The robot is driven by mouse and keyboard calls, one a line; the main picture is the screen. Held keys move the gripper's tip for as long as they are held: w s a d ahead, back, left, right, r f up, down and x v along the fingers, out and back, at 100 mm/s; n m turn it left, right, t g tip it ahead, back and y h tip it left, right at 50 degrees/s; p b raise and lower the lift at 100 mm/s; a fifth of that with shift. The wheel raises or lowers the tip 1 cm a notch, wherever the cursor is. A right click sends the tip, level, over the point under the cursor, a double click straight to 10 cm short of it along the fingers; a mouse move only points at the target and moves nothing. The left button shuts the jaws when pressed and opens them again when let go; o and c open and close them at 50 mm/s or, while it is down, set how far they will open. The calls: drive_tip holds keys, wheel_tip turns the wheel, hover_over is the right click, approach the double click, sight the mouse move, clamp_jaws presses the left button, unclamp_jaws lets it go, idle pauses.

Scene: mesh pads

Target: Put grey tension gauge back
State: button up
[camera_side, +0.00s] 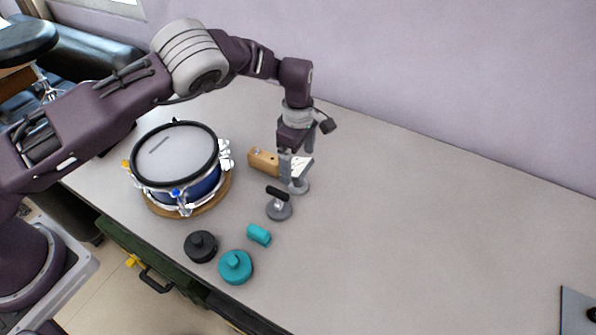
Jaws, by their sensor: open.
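My gripper (297,167) points down over the table, right of the drum, with its jaws open. A small grey round-based piece (300,186) stands right under the jaws, its upper part partly hidden by them. I cannot tell whether they touch. A second grey round-based piece (279,210) with a black bar on top stands just in front, to the lower left. I cannot tell which of the two is the grey tension gauge. A snare drum (178,150) with a pale head and blue shell sits on a round wooden board (226,188).
A wooden block (264,162) lies between drum and gripper. A black round piece (200,246), a teal round piece (235,267) and a teal cylinder (258,235) are near the front edge.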

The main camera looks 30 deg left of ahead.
wheel_tip(320, 180, up, 6)
drive_tip(key=shift+r, duration=0.2)
wheel_tip(320, 180, up, 12)
drive_tip(key=m+h, duration=0.1)
drive_tip(key=m, duration=0.1)
hover_over(298, 167)
drive_tip(key=s+a, duration=0.2)
drive_tip(key=a, duration=0.2)
drive_tip(key=s+a+r+m+t+h, duration=0.15)
drive_tip(key=s+a+r+m, duration=0.25)
drive_tip(key=s+r, duration=0.65)
drive_tip(key=s+a+r+m+t, duration=0.25)
drive_tip(key=s+r+m, duration=0.35)
drive_tip(key=s, duration=0.4)
drive_tip(key=s+a+f+m+t+y, duration=0.1)
drive_tip(key=s+m, duration=0.5)
drive_tip(key=s, duration=0.7)
drive_tip(key=shift+s+a+f+t+y, duration=0.15)
drive_tip(key=shift+a+f+t+y, duration=0.15)
drive_tip(key=shift+a+f+y, duration=0.5)
drive_tip(key=shift+a+r, duration=0.1)
drive_tip(key=shift+r, duration=0.05)
